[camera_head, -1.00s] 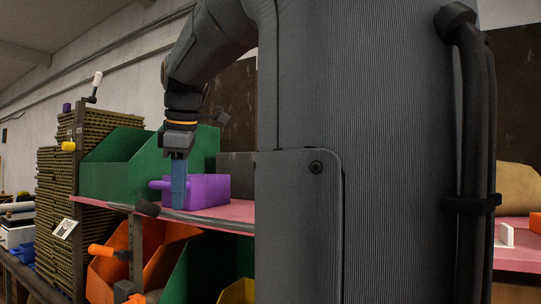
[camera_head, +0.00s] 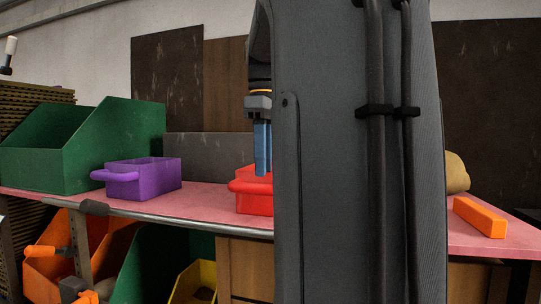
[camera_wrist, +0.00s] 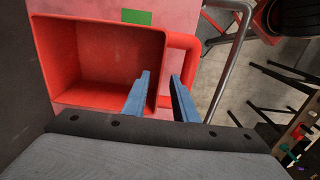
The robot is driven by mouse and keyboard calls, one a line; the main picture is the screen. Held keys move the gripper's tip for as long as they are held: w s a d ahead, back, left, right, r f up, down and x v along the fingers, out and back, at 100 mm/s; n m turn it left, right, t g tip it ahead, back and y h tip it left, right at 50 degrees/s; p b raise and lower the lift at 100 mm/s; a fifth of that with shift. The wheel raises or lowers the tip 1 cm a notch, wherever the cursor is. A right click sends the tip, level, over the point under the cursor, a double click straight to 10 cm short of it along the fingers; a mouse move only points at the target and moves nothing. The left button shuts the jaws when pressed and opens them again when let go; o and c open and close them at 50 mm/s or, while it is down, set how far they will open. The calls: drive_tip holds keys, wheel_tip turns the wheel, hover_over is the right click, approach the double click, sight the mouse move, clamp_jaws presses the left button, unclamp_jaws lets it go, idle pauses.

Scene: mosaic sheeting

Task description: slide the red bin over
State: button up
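The red bin (camera_head: 256,204) stands on the pink shelf, with its right part hidden behind my arm in the head view. In the wrist view the empty red bin (camera_wrist: 95,62) fills the left side, its loop handle (camera_wrist: 191,55) at its right. My gripper (camera_head: 262,172) points down at the bin's handle side in the head view. In the wrist view the blue fingers of my gripper (camera_wrist: 160,74) are apart with nothing held. The left finger overlaps the bin's inside and right wall; the right one is near the handle's lower end. I cannot tell if they touch.
A purple bin (camera_head: 150,180) and a large green bin (camera_head: 50,152) stand left of the red bin. An orange block (camera_head: 480,217) lies on the shelf (camera_head: 205,200) at the right. A green patch (camera_wrist: 137,17) marks the pink surface beyond the bin. A metal rail (camera_wrist: 220,65) runs along the shelf edge.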

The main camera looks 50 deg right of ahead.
drive_tip(key=p, duration=0.2)
hover_over(264, 214)
drive_tip(key=shift+w+f, duration=0.1)
drive_tip(key=shift+f, duration=3.3)
clamp_jaws()
